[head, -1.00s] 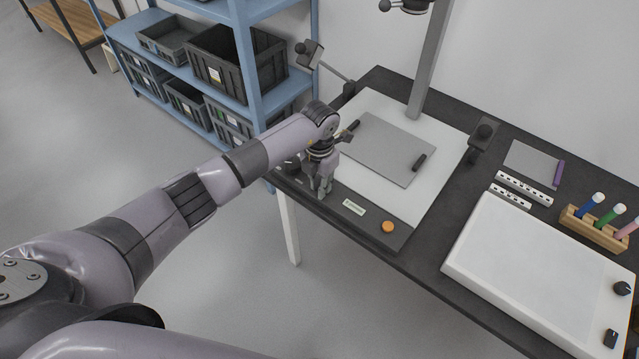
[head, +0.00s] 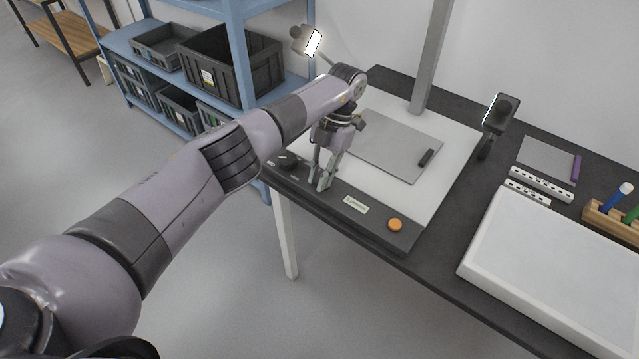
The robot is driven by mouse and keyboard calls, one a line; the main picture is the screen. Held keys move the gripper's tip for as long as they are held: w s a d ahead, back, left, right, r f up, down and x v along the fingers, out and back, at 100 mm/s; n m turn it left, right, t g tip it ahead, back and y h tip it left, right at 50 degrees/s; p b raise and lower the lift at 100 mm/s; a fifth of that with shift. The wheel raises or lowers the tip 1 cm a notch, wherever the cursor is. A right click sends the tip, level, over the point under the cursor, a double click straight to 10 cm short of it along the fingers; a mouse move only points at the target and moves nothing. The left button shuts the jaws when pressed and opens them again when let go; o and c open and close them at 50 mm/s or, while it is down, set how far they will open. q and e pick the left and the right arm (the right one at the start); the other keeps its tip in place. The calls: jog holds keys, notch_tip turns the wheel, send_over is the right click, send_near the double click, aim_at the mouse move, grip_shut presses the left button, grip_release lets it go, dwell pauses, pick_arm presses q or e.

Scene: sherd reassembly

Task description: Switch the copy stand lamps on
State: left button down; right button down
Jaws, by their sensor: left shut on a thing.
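The copy stand's left lamp (head: 314,43) glows bright white. Its right lamp (head: 499,113) shows a bright strip along its left edge, so both are lit. The dark control panel (head: 376,217) runs along the front of the stand, with a black knob (head: 287,161) at its left end and an orange button (head: 395,225) at its right. My left gripper (head: 320,186) points down at the panel, just right of the knob. It is shut on a small control there, which the fingers hide. My right gripper is not in view.
The stand's column (head: 429,60) rises behind. A white light box (head: 560,250), scale bars and a pen rack (head: 610,222) are to the right. Blue shelving (head: 240,60) stands behind my left arm.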

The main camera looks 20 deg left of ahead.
pick_arm(q)
jog(key=c, duration=1.5)
grip_release()
jog(key=shift+v, duration=3.75)
